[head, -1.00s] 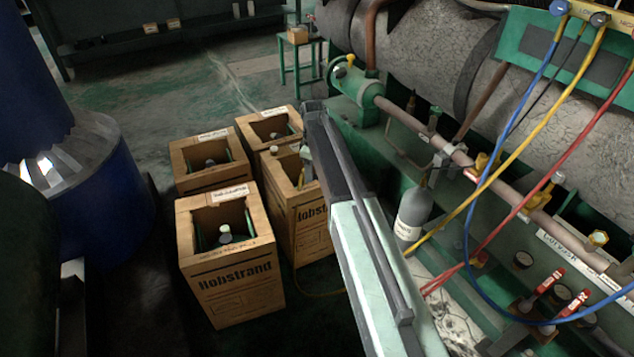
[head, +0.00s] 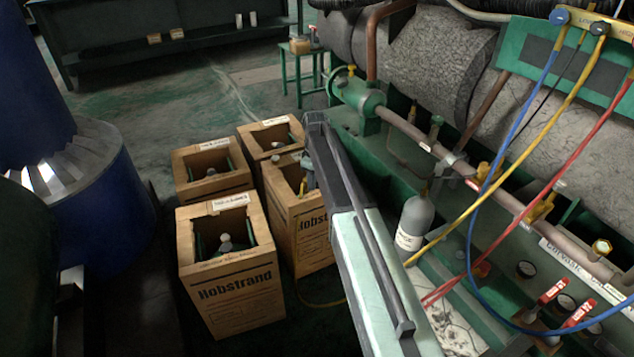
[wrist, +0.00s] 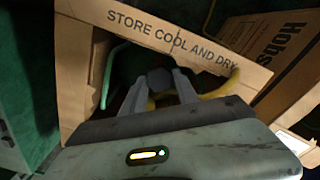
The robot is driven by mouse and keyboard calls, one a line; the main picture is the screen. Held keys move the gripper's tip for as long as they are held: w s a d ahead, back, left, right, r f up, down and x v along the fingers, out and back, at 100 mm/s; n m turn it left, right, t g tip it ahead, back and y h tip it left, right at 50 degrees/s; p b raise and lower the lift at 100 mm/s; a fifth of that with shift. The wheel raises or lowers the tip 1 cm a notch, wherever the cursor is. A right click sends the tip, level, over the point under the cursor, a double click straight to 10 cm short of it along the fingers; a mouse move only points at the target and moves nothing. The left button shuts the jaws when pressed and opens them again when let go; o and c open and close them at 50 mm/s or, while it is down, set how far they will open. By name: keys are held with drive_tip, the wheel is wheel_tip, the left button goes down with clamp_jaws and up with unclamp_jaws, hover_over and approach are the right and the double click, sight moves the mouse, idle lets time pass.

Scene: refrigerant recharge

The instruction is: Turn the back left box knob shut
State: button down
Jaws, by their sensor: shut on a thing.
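Several cardboard boxes with open tops stand together on the floor in the head view. My gripper (head: 306,186) reaches down into the right-hand box of the front pair (head: 306,232), largely hidden by my arm. In the wrist view my gripper's two fingers (wrist: 160,88) are closed on a dark grey knob (wrist: 159,76) inside an open box (wrist: 135,28) marked "STORE COOL AND DRY". A yellow hose (wrist: 222,88) runs beside the knob. The back left box (head: 211,187) in the head view shows its own dark fitting inside, with no gripper at it.
A front left box (head: 232,296) and a back right box (head: 255,139) stand close by. A grey cylinder (head: 413,222), hoses and green machinery are at the right. A blue drum (head: 105,190) is at the left. Floor beyond the boxes is open.

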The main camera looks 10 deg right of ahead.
drive_tip(key=m, duration=0.6)
drive_tip(key=shift+w+a+m, duration=0.1)
drive_tip(key=shift+w+m, duration=0.05)
drive_tip(key=shift+m, duration=0.25)
drive_tip(key=m, duration=0.3)
drive_tip(key=shift+a+m, duration=0.1)
drive_tip(key=shift+m, duration=0.3)
drive_tip(key=m, duration=0.3)
drive_tip(key=shift+m, duration=0.3)
drive_tip(key=m, duration=0.6)
drive_tip(key=shift+a, duration=0.1)
drive_tip(key=m, duration=0.6)
drive_tip(key=shift+m, duration=0.4)
drive_tip(key=c, duration=1.1)
unclamp_jaws()
drive_tip(key=shift+o, duration=0.8)
